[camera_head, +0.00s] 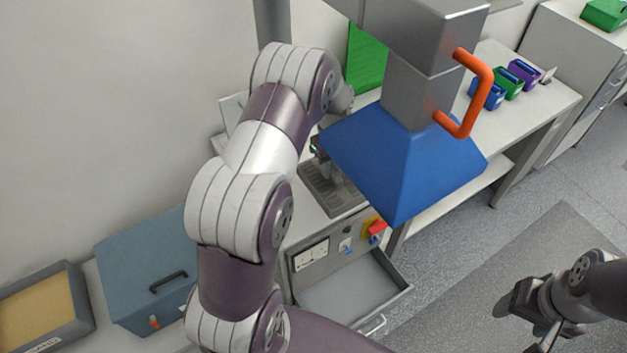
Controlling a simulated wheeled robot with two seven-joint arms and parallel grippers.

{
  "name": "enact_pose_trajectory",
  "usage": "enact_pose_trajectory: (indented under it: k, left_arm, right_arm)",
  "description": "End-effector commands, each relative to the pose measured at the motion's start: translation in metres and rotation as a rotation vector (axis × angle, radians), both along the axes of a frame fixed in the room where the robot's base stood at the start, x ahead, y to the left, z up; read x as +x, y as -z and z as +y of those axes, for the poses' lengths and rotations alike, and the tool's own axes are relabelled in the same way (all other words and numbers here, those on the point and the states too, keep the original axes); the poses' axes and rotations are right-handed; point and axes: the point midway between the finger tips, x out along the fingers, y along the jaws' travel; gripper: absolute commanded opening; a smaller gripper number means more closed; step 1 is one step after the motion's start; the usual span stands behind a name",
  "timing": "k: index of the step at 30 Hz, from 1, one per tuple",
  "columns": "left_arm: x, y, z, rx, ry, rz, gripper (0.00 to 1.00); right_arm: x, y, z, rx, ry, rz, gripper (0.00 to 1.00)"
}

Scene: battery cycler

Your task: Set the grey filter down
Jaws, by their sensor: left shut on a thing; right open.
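My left arm reaches up through the middle of the view and bends down behind the blue hood. Its gripper (322,163) is only partly visible at the hood's left edge, above the grey slotted tray (334,190) on the bench. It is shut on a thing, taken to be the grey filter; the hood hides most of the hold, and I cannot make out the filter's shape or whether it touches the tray. My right gripper (524,321) is open and empty at the lower right, over the floor.
The blue hood (400,165) with an orange handle (482,95) hangs over the bench. Below is an open grey drawer (350,297). A blue lidded box (140,262) and a grey bin (80,308) stand at left. Small coloured boxes (508,82) stand on the far bench.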

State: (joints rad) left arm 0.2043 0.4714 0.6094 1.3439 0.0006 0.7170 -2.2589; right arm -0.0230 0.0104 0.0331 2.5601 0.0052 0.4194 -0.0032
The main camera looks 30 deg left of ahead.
Motion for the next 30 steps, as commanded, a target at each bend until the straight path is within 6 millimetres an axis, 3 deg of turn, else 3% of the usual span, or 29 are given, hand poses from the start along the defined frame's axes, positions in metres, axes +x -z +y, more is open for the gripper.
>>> enact_pose_trajectory:
  k: [1, 3, 10, 14, 20, 30]
  left_arm:
    - [-0.004, 0.018, 0.015, 0.000, -0.008, 0.001, 0.00]
    - [-0.011, 0.032, 0.036, 0.000, -0.009, 0.001, 0.00]
    - [-0.024, 0.057, 0.084, 0.000, -0.006, -0.001, 0.00]
    - [-0.026, 0.065, 0.091, 0.000, -0.005, 0.000, 0.00]
    - [-0.026, 0.101, 0.091, 0.000, -0.005, -0.001, 0.00]
    - [-0.026, 0.101, 0.091, 0.001, -0.005, 0.000, 0.00]
  right_arm:
    - [0.000, 0.016, 0.000, 0.000, 0.000, 0.001, 0.65]
    - [0.000, 0.027, 0.000, 0.000, 0.000, 0.001, 0.65]
    - [0.000, 0.046, 0.000, 0.000, 0.000, 0.001, 0.65]
    - [0.000, 0.053, 0.000, 0.000, 0.000, 0.000, 0.65]
    - [0.000, 0.081, 0.000, 0.000, 0.000, 0.001, 0.65]
    - [0.000, 0.078, 0.000, 0.000, 0.000, 0.000, 0.65]
